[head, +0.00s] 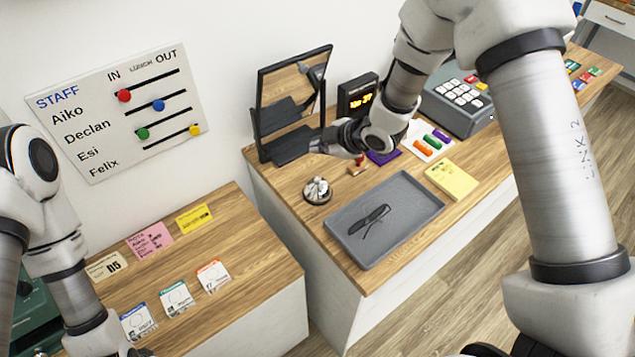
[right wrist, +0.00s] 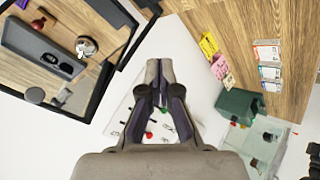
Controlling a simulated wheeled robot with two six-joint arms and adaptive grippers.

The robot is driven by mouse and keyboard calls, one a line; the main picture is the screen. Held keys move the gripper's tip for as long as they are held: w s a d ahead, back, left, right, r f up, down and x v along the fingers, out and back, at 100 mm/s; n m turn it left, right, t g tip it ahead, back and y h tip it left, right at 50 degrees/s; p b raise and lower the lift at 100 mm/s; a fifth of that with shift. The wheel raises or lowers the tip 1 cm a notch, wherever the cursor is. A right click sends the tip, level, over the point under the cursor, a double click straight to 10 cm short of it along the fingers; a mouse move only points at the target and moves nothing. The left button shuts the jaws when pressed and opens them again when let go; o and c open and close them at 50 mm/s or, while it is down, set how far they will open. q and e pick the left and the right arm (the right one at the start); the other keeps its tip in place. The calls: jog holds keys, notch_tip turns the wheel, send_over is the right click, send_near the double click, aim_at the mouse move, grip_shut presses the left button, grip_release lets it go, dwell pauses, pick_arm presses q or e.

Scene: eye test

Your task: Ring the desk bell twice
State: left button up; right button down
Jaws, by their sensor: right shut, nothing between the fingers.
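The desk bell (head: 317,190), a small silvery dome, sits on the wooden desk between the mirror and the grey tray. My right gripper (head: 322,146) is shut and empty, up and to the right of the bell in the head view, in front of the mirror's base; it appears apart from the bell. In the right wrist view the shut fingers (right wrist: 160,72) show at the centre, and a bell shows only as a reflection in the mirror at upper left. My left arm comes in at the left, with its fingers beyond the bottom edge.
The dark-framed mirror (head: 292,82) stands behind the bell. The grey tray (head: 405,190) holds dark glasses (head: 370,219). A small clock (head: 357,97), a grey keypad device (head: 455,112) and yellow notes (head: 452,178) lie to the right. A staff board (head: 95,150) hangs on the wall.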

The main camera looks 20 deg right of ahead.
send_over(319, 179)
jog(key=w, duration=0.1)
notch_tip(319, 179, down, 3)
jog(key=f+b, duration=0.4)
jog(key=f, duration=0.1)
jog(key=f+b, duration=0.2)
jog(key=shift+s+f+b, duration=0.15)
jog(key=shift+s+b, duration=0.15)
jog(key=shift+s+f, duration=0.2)
jog(key=shift+s, duration=0.25)
jog(key=shift+w, duration=0.25)
pick_arm(q)
notch_tip(319, 179, down, 8)
jog(key=w, duration=0.2)
jog(key=shift+w+d+r, duration=0.15)
jog(key=shift+w+d, duration=0.05)
jog(key=shift+d, duration=0.1)
jog(key=shift+s, duration=0.1)
pick_arm(e)
jog(key=shift+s, duration=0.15)
